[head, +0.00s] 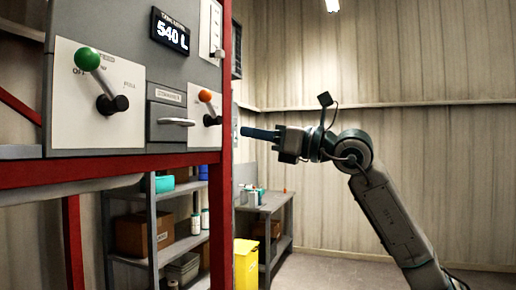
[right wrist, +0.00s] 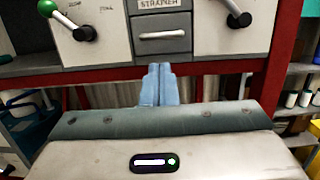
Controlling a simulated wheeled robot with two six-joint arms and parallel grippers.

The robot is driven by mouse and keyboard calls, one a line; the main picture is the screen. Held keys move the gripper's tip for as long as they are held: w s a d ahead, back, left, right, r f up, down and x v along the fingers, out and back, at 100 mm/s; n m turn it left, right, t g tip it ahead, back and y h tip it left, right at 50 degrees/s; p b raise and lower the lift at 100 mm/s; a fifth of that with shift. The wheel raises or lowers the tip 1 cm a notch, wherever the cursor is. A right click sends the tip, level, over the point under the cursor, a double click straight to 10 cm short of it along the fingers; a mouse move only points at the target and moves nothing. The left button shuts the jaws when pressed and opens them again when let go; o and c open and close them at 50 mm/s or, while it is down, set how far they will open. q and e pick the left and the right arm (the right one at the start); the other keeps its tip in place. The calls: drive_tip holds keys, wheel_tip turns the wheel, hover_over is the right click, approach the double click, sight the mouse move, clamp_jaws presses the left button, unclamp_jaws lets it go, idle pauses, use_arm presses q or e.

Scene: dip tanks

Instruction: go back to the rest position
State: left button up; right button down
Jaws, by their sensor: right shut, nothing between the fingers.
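My right gripper (head: 262,134) reaches in from the right in the head view. Its fingers are shut and empty, pointing left toward the control panel, apart from it. In the right wrist view the blue fingers (right wrist: 158,84) are together below the drawer handle (right wrist: 162,35). The grey panel (head: 190,70) carries a green-knobbed lever (head: 87,59) and an orange-knobbed lever (head: 205,96). A display (head: 170,31) above reads 540 L. My left gripper is in neither view.
A red frame (head: 150,162) holds the panel. Behind and below stand grey shelves (head: 153,225) with boxes and bottles, a yellow bin (head: 246,264) and a small bench (head: 270,205). The corrugated wall (head: 440,180) is behind my right arm, with open floor at the lower right.

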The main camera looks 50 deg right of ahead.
drive_tip(key=shift+w+d+f, duration=0.1)
drive_tip(key=shift+d+f, duration=0.05)
drive_tip(key=shift+f, duration=0.05)
